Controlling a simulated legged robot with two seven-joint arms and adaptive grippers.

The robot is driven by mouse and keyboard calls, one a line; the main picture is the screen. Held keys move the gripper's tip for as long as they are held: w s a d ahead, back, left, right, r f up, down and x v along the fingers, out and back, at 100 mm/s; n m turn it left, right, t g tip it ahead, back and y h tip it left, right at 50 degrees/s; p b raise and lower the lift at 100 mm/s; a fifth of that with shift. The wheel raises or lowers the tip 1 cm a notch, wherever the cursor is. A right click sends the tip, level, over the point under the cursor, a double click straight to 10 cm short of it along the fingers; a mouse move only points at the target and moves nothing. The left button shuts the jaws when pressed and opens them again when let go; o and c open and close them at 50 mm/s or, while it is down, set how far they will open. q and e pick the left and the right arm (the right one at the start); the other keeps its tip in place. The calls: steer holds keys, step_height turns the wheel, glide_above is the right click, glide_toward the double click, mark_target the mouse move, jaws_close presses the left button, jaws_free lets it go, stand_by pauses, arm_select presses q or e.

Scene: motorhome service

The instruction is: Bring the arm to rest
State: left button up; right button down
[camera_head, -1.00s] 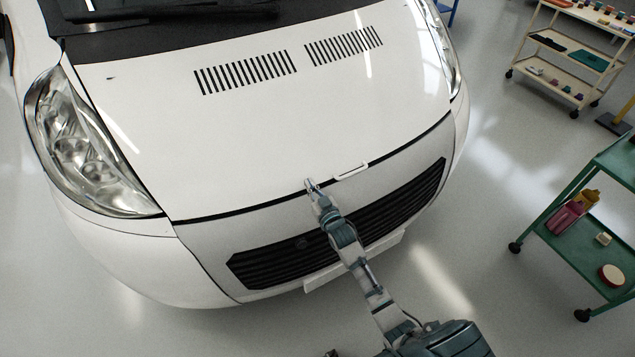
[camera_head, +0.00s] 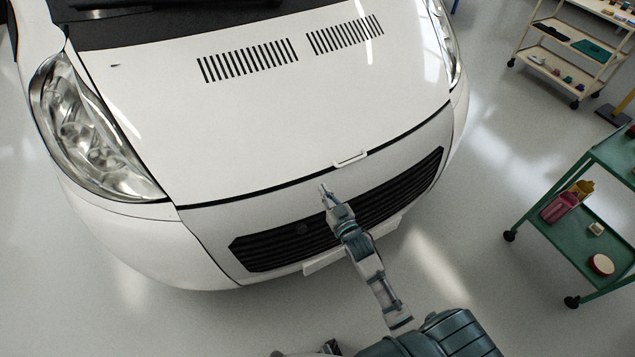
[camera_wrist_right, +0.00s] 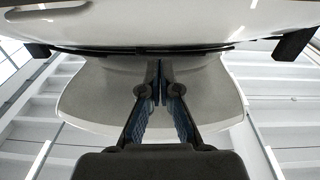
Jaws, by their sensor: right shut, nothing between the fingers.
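My right gripper (camera_head: 325,190) is in front of the white motorhome's nose, just below the front edge of the hood (camera_head: 260,130). It is shut and empty. In the right wrist view its two fingers (camera_wrist_right: 160,85) meet, with pale bodywork beyond them. My right arm comes up from the bottom of the head view. A dark object of mine shows at the bottom edge, but I cannot make out a left gripper there.
The hood looks down, with a small white handle (camera_head: 350,158) at its front edge. The black grille (camera_head: 290,243) is close behind my forearm. A green cart (camera_head: 600,240) stands at the right, and a cream shelf cart (camera_head: 570,55) stands behind it. Floor between is clear.

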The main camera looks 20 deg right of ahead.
steer(key=s+f+g, duration=0.3)
steer(key=s+f, duration=0.3)
steer(key=f, duration=0.7)
steer(key=s+a+f+g, duration=0.1)
steer(key=s+f+g, duration=0.35)
steer(key=f, duration=0.95)
steer(key=s+f+g, duration=0.2)
steer(key=s+f, duration=0.6)
steer(key=f, duration=0.5)
steer(key=s+f+g, duration=0.2)
steer(key=s+f, duration=0.3)
steer(key=s, duration=0.6)
steer(key=s+a+f+n+g, duration=0.1)
steer(key=s+f+g, duration=0.2)
steer(key=s+f, duration=0.3)
steer(key=s+f+g+h, duration=0.1)
steer(key=s+f+g, duration=0.2)
steer(key=s, duration=1.3)
step_height(320, 180, down, 2)
steer(key=shift+a+f, duration=0.15)
steer(key=shift+f, duration=0.1)
